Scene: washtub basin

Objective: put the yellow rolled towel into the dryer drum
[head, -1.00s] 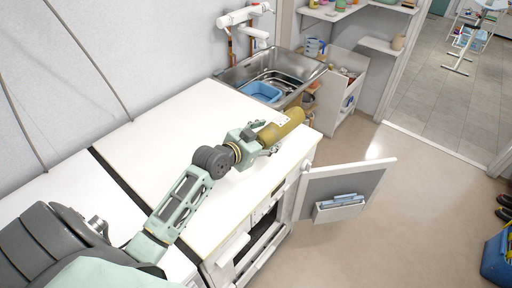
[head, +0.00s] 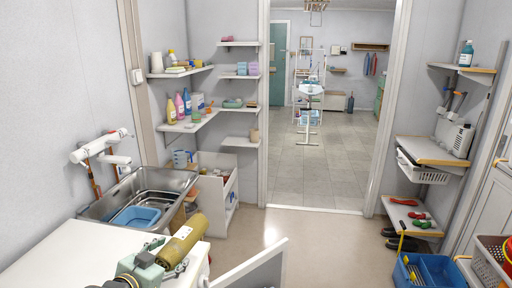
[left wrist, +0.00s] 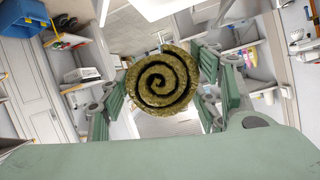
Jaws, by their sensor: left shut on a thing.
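The yellow rolled towel (head: 184,239) is in the grip of my left gripper (head: 170,258), at the lower left of the head view, above or close over the white top (head: 70,255). In the left wrist view the roll's spiral end (left wrist: 161,79) faces the camera, between the two green fingers of the left gripper (left wrist: 160,88). An open white-edged door (head: 258,268) stands at the bottom middle, beside the white top. The dryer drum is not visible. My right gripper is not in view.
A metal sink (head: 140,196) with a blue basin (head: 136,217) lies behind the white top. Shelves with bottles hang on the wall. A blue crate (head: 430,271) stands at lower right. The floor in the middle (head: 305,222) is clear.

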